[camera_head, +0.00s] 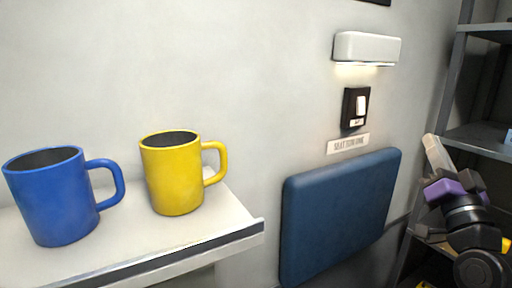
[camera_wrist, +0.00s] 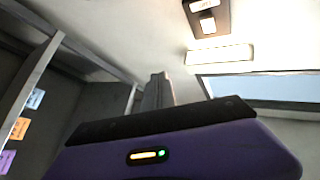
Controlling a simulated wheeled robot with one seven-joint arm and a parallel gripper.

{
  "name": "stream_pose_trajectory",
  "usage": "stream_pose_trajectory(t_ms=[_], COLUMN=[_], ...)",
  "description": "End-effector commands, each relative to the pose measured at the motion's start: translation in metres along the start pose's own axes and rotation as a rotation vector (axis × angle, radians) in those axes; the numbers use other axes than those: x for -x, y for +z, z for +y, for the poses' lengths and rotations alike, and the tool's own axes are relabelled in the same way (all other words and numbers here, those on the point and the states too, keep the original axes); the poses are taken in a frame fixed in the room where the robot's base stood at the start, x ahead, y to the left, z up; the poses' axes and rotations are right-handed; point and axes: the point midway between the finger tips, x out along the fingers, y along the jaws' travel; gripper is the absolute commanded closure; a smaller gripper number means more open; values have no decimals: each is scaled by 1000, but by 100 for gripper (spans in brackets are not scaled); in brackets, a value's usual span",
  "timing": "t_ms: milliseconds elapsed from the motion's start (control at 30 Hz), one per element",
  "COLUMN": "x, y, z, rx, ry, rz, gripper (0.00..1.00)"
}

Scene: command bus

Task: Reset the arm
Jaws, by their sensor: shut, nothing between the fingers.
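My gripper (camera_head: 435,152) is at the right edge of the head view, raised in front of the shelf rack, with its purple body below the fingers. In the wrist view my gripper (camera_wrist: 158,88) points up with its fingers together and nothing between them. It touches nothing that I can see. Much of my arm is outside the head view.
A blue mug (camera_head: 55,200) and a yellow mug (camera_head: 174,178) stand on a white ledge (camera_head: 225,222) at left. A blue padded panel (camera_head: 340,215), a black switch (camera_head: 355,108) and a lit lamp (camera_head: 367,47) are on the wall. A grey shelf rack (camera_head: 480,140) stands at right.

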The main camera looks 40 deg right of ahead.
Motion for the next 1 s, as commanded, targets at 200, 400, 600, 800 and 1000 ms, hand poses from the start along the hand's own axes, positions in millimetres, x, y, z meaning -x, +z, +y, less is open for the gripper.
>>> stream_pose_trajectory(t_ms=[200, 400, 600, 800, 1000], x=[64, 133, 213, 298, 390], y=[80, 131, 165, 181, 184], z=[-32, -71, -111, -145, -162], rx=[11, 50, 100, 148, 193], ry=[24, -18, -116, -264, -446], rz=[-89, -191, -315, -458, -637], gripper=[100, 100, 100, 100, 100])
